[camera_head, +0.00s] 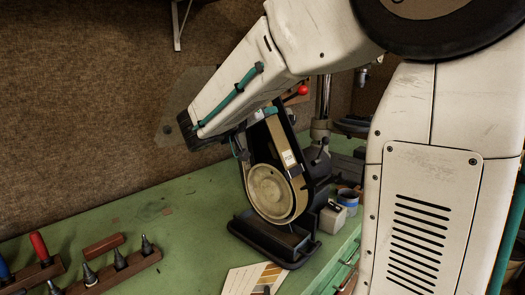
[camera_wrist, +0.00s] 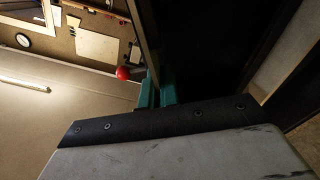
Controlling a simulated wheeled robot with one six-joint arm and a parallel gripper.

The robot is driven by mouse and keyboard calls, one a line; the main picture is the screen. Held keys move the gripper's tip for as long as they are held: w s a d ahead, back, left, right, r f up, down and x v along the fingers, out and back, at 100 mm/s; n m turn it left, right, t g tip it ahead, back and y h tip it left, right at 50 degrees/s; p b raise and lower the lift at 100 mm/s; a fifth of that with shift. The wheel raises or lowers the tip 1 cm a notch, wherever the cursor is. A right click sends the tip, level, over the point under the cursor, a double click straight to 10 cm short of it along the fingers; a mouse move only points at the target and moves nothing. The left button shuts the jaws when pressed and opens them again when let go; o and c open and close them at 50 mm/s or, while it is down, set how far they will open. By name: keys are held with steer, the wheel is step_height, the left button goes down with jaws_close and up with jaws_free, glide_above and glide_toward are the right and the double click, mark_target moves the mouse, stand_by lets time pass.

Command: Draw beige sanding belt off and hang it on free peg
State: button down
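The beige sanding belt (camera_head: 279,142) runs around the large pale wheel (camera_head: 270,193) of the dark belt sander (camera_head: 268,240) and up toward its top; a white label shows on it. My gripper (camera_head: 266,113) is at the sander's top, at the belt's upper end. In the wrist view its teal fingers (camera_wrist: 157,89) are close together, with a thin strip that looks like the belt's edge (camera_wrist: 146,42) between them. My forearm and the gripper's body hide part of the upper belt. No free peg can be made out clearly in either view.
A red ball knob (camera_head: 302,90) sticks out beside my gripper. A wooden tool rack (camera_head: 112,266) stands at the left of the green bench (camera_head: 150,205).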

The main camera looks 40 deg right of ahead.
steer(key=shift+a, duration=0.1)
steer(key=s+a, duration=0.2)
steer(key=a, duration=0.8)
steer(key=shift+a, duration=0.25)
stand_by(1.6)
